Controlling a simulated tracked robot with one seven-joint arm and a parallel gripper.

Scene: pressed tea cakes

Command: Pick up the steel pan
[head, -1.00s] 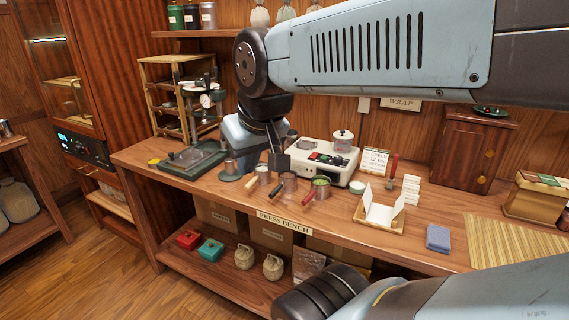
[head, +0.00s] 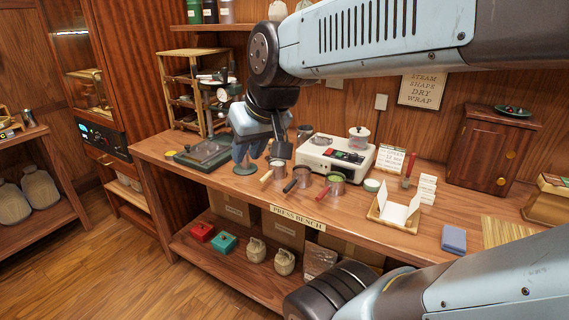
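Three small steel pans with side handles stand on the bench: one with a cream handle (head: 278,171), one with a black handle (head: 302,178) and one with a red handle (head: 335,184), which holds something green. I cannot tell which the task means. My gripper (head: 262,150) points down over the bench, just behind and left of the cream-handled pan. Its dark finger overlaps the area behind the pans in the picture. I see nothing clearly held, and the finger gap is unclear.
A white electric appliance (head: 336,155) stands right behind the pans. A white folded holder (head: 398,212) and a blue block (head: 454,239) are to the right. A wooden rack (head: 180,95) stands behind.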

